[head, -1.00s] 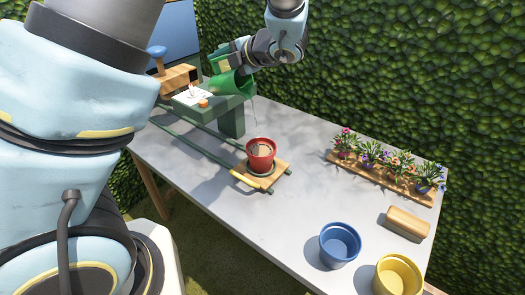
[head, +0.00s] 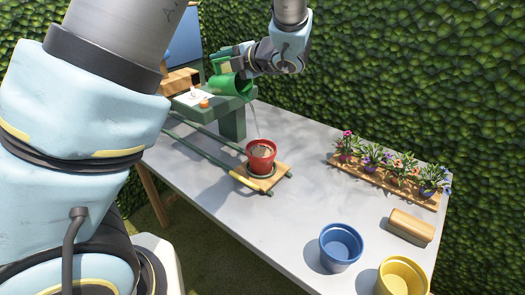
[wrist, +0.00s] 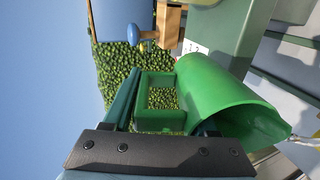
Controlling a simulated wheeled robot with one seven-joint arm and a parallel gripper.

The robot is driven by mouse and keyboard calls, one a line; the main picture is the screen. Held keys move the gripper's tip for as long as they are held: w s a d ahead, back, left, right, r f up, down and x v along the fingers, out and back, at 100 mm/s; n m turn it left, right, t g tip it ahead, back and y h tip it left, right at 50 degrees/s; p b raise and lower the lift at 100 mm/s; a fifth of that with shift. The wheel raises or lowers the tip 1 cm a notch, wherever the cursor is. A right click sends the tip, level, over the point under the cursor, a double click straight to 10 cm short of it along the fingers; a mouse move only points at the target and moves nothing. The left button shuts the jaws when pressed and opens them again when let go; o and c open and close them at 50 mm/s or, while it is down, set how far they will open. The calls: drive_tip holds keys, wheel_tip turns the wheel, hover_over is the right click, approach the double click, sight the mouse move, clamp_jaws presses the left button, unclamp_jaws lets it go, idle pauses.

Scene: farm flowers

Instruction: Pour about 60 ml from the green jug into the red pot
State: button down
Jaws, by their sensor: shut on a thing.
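The green jug (head: 232,87) is tilted, with its mouth toward the red pot, and a thin pale stream falls from its lip. The jug also fills the right of the wrist view (wrist: 222,98), where the stream leaves its lip at the right edge. My gripper (head: 246,57) is shut on the jug's handle (wrist: 160,120), high above the table. The red pot (head: 262,165) stands upright on a wooden board at the end of green rails. The stream comes down into or just over the pot. How much has gone in cannot be told.
A green stand (head: 233,121) with a white card and an orange item is behind the pot. A wooden tray of several flowers (head: 388,179), a wooden block (head: 411,226), a blue pot (head: 340,246) and a yellow pot (head: 401,277) are to the right. The table's middle (head: 310,190) is clear.

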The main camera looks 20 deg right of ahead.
drive_tip(key=shift+s+f+t+y, duration=0.3)
drive_tip(key=shift+f+t, duration=0.25)
drive_tip(key=shift+t, duration=0.05)
idle(0.3)
